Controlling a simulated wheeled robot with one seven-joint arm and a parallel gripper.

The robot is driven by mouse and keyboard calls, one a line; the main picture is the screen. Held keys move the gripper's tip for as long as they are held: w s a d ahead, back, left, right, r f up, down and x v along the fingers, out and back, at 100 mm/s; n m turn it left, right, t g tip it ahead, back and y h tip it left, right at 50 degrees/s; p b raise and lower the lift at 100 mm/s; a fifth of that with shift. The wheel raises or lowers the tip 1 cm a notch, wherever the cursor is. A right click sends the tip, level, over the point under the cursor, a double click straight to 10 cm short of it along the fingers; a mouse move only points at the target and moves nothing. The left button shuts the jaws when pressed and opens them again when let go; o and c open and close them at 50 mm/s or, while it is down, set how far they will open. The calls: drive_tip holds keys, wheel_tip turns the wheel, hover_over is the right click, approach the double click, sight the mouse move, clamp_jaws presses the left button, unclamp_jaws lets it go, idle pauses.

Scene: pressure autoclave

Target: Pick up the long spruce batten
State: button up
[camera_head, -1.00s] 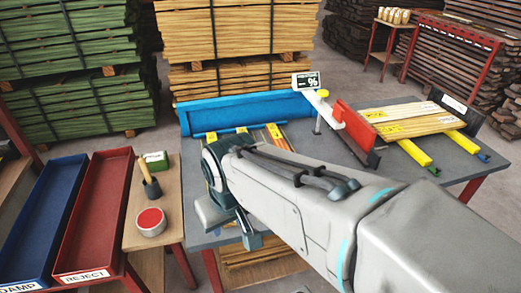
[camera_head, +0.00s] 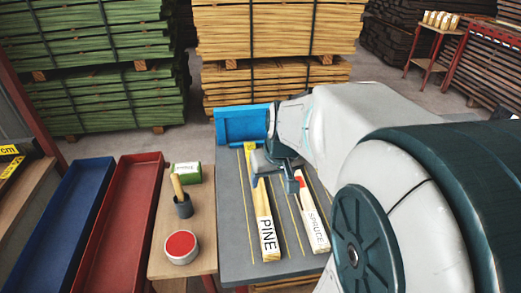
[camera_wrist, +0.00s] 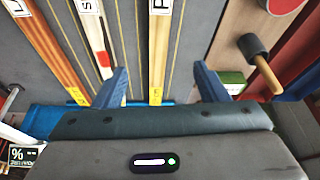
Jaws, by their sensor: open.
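The spruce batten (camera_head: 313,210) is a pale strip labelled SPRUCE, with a red mark near its far part. It lies lengthwise on the grey table, and my arm hides its far end. In the wrist view it is the middle strip (camera_wrist: 96,35), left of my fingers. My gripper (camera_head: 275,178) is open and empty. Its two blue fingers (camera_wrist: 161,85) appear over the pine batten (camera_wrist: 158,50), which shows in the gap between them. The pine batten, labelled PINE (camera_head: 264,225), lies left of the spruce in the head view. The height of my fingers is unclear.
An orange-brown batten (camera_wrist: 50,55) lies beyond the spruce in the wrist view. Thin yellow lines divide the grey table (camera_head: 235,245). A blue tray (camera_head: 240,125) stands at the back. A wooden stand (camera_head: 205,235) holds a red tin (camera_head: 181,247). Red (camera_head: 118,225) and blue (camera_head: 55,225) troughs are left.

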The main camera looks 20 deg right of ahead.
drive_tip(key=w+d+f+m+b, duration=0.1)
drive_tip(key=w+d+f, duration=0.2)
drive_tip(key=d, duration=0.4)
drive_tip(key=w+d+f+b, duration=0.1)
drive_tip(key=w+d+f, duration=0.25)
drive_tip(key=d, duration=0.35)
hover_over(301, 180)
drive_tip(key=s+a, duration=0.3)
drive_tip(key=shift+t+h, duration=0.3)
drive_tip(key=shift+h, duration=0.1)
drive_tip(key=f, duration=0.7)
drive_tip(key=shift+s+d+f, duration=0.2)
drive_tip(key=shift+f, duration=0.1)
drive_tip(key=shift+d+x, duration=0.2)
drive_tip(key=shift+x, duration=0.85)
drive_tip(key=shift+d+x, duration=0.2)
drive_tip(key=shift+x, duration=0.85)
drive_tip(key=shift+w+f+p, duration=0.3)
drive_tip(key=shift+w+f, duration=0.05)
drive_tip(key=shift+f, duration=0.25)
drive_tip(key=c, duration=1.2)
